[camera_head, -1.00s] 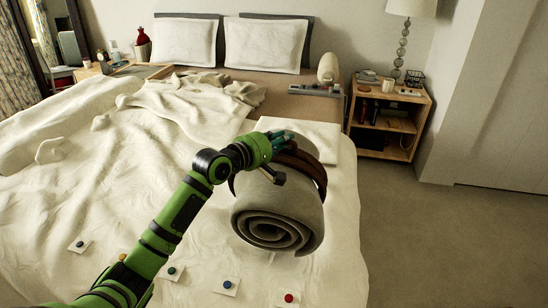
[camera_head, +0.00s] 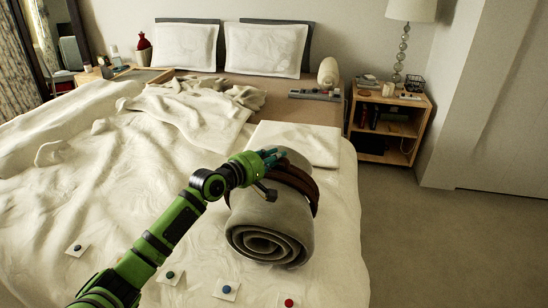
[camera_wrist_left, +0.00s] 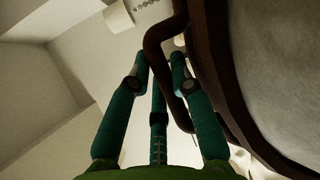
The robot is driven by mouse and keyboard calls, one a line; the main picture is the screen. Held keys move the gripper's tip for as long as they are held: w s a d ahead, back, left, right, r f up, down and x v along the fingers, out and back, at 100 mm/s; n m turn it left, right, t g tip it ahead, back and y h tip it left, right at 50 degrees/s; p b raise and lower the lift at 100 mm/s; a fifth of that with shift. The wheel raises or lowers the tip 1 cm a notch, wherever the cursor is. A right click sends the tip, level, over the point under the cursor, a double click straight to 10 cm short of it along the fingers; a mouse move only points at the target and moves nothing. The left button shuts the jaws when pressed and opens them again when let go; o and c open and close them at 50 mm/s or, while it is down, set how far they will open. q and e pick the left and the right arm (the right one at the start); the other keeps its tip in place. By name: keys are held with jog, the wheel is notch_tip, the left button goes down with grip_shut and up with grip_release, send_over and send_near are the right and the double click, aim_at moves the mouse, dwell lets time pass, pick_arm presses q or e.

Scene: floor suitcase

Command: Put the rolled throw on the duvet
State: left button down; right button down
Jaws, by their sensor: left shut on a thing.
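The rolled throw (camera_head: 268,220) is a grey-beige roll with a spiral end facing me and brown straps around it. It is over the right part of the white duvet (camera_head: 110,185), and I cannot tell whether it rests fully on it. My left gripper (camera_head: 270,158) is at the top of the roll, shut on its brown strap. In the left wrist view the fingers (camera_wrist_left: 160,75) close around the brown strap handle (camera_wrist_left: 160,45), with the grey throw (camera_wrist_left: 285,60) on the right. My right gripper is not in view.
A folded white cloth (camera_head: 300,143) lies behind the roll. Cards with coloured buttons, one red (camera_head: 289,302), lie along the near part of the bed. A wooden nightstand (camera_head: 388,125) stands right of the bed. Carpet (camera_head: 430,245) is clear on the right.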

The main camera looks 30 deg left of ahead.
pick_arm(q)
jog(key=c, duration=1.1)
grip_release()
jog(key=shift+s, duration=0.1)
jog(key=shift+r, duration=0.1)
